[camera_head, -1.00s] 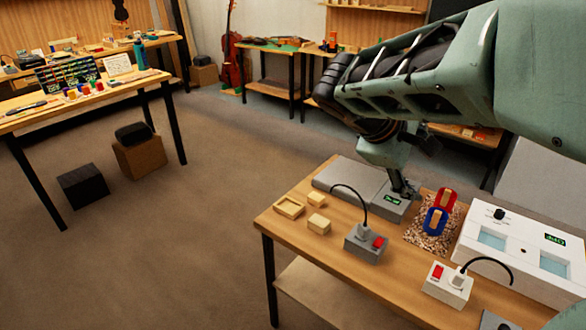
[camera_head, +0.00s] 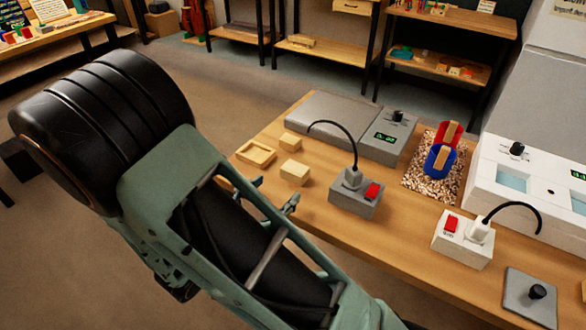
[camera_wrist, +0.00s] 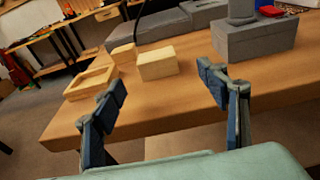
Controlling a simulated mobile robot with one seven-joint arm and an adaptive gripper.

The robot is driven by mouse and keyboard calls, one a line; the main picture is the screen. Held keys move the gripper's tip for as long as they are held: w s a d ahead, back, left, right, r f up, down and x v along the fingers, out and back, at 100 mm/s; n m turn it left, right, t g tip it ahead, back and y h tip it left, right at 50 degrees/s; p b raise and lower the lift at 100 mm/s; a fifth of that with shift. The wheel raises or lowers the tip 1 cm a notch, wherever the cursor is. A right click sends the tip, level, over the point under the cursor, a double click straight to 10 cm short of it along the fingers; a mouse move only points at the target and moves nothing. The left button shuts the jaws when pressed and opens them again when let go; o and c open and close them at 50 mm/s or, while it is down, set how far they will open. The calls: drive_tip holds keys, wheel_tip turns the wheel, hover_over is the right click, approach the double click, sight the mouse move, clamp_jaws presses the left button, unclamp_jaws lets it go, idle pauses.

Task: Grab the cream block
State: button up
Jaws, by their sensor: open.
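Two cream-coloured blocks lie on the wooden bench. The larger block (camera_head: 295,173) is nearer my gripper, and the smaller block (camera_head: 290,142) is behind it. In the wrist view the larger block (camera_wrist: 157,65) lies between and beyond the fingertips, with the smaller block (camera_wrist: 124,53) behind to its left. I cannot tell which one the task names. My gripper (camera_head: 274,193) is open and empty at the bench's front edge, short of the larger block and touching neither. In the wrist view its two fingers (camera_wrist: 162,82) stand wide apart.
A shallow wooden tray (camera_head: 242,159) lies left of the blocks. A grey switch box (camera_head: 345,203) with a plug and arching cable stands close to their right. A grey flat device (camera_head: 330,114) is behind. A white power box (camera_head: 455,246) stands further right. Bare bench lies around the blocks.

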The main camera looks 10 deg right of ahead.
sight(290, 174)
drive_tip(key=x, duration=0.4)
drive_tip(key=shift+w+d, duration=0.2)
drive_tip(key=shift+d, duration=0.1)
drive_tip(key=x, duration=0.3)
drive_tip(key=b+x, duration=0.1)
drive_tip(key=x, duration=0.1)
drive_tip(key=shift+w, duration=0.5)
drive_tip(key=c, duration=1.1)
drive_tip(key=shift+r, duration=0.1)
